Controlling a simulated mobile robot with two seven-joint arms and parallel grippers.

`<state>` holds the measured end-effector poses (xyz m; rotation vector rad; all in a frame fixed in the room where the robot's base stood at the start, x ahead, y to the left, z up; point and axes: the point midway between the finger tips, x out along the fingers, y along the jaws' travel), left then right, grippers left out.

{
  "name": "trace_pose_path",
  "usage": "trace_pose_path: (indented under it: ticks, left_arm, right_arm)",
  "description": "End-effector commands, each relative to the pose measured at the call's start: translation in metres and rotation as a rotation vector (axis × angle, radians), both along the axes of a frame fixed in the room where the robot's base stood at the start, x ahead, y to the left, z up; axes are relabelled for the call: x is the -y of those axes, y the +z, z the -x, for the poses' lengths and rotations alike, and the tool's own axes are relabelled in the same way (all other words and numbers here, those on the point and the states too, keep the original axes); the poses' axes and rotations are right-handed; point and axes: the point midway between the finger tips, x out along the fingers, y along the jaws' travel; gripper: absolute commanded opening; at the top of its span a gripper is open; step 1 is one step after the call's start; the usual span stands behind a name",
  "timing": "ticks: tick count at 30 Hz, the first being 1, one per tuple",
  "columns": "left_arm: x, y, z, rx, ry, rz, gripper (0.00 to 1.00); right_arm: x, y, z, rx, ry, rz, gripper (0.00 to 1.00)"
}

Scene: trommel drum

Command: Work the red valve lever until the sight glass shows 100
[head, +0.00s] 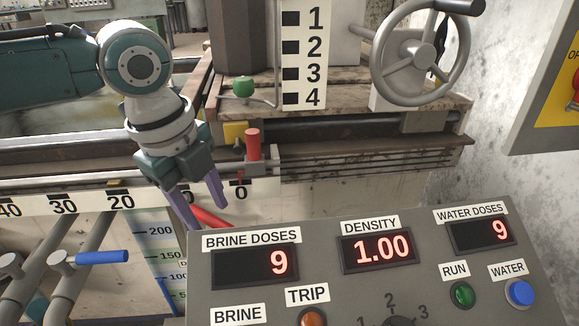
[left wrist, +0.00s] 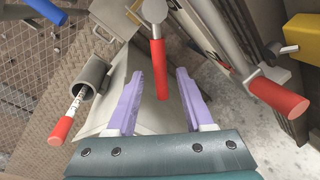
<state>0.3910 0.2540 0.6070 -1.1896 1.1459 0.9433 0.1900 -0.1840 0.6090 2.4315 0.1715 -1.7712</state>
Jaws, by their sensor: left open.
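The red valve lever (head: 210,217) shows partly in the head view, behind my left gripper's fingers and the panel's top edge. In the left wrist view the red lever (left wrist: 158,85) hangs from a grey round pivot and lies between the fingers. My left gripper (head: 206,213) is open, with purple fingers either side of the lever; no finger clearly touches it in the left wrist view (left wrist: 159,76). The sight glass scale (head: 160,254) at lower left is marked 200, 150, 100 and 50. Its liquid level is not clear. My right gripper is out of view.
A blue-handled lever (head: 100,257) on pipes stands left of the scale. The control panel (head: 330,285) fills the lower right and shows brine doses 9, density 1.00, water doses 9. An upright red handle (head: 253,144) sits on the rail behind. A handwheel (head: 420,50) is at upper right.

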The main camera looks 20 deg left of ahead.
Motion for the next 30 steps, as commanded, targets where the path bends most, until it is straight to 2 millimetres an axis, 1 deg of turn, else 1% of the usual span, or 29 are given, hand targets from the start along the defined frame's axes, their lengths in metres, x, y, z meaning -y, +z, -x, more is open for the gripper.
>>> trace_pose_path:
  ticks: [1,3,11,25,30]
  left_arm:
    - [0.0001,-0.0064,-0.0008,0.0,0.0,-0.001,0.52]
    - [0.0003,-0.0086,-0.0016,0.0,0.0,-0.001,0.52]
    - [0.0004,-0.0084,-0.0017,0.0,-0.001,-0.001,0.52]
    - [0.0002,-0.0085,-0.0016,0.0,0.0,-0.001,0.0]
    - [0.0002,-0.0085,-0.0015,-0.001,0.0,-0.001,0.0]
  right_arm:
    - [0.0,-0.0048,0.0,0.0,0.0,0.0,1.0]
    - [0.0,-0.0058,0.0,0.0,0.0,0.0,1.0]
    - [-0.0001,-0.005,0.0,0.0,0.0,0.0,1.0]
    - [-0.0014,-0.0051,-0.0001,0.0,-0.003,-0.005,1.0]
    - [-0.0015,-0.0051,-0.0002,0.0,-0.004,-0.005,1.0]
